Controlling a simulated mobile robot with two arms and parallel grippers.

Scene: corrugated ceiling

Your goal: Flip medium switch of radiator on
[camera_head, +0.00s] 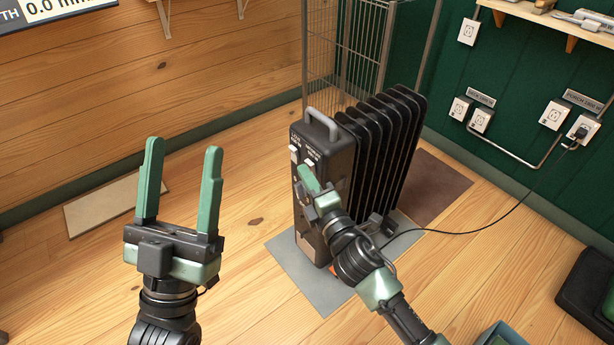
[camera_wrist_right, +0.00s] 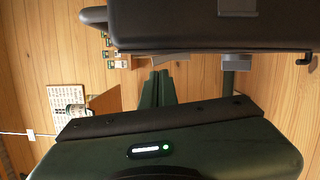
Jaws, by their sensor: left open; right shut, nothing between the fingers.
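A black oil radiator (camera_head: 384,140) with several fins and a grey top handle (camera_head: 322,122) stands upright on the floor. Its dark front panel (camera_head: 338,160) carries two small white switches, one at the left (camera_head: 294,154) and one to its right (camera_head: 309,163). I cannot read the labels or tell whether a switch is on. My right gripper (camera_head: 306,177) is shut and empty just below the switches and partly hides the panel; I cannot tell if it touches. Its green fingers show in the right wrist view (camera_wrist_right: 157,86), below a dark body (camera_wrist_right: 215,25). My left gripper (camera_head: 184,146) is open and empty, left of the radiator.
A black cord (camera_head: 470,228) runs to wall outlets (camera_head: 556,115) at the right. A wire cage (camera_head: 345,45) stands behind. A dark case (camera_head: 590,295) lies at the lower right.

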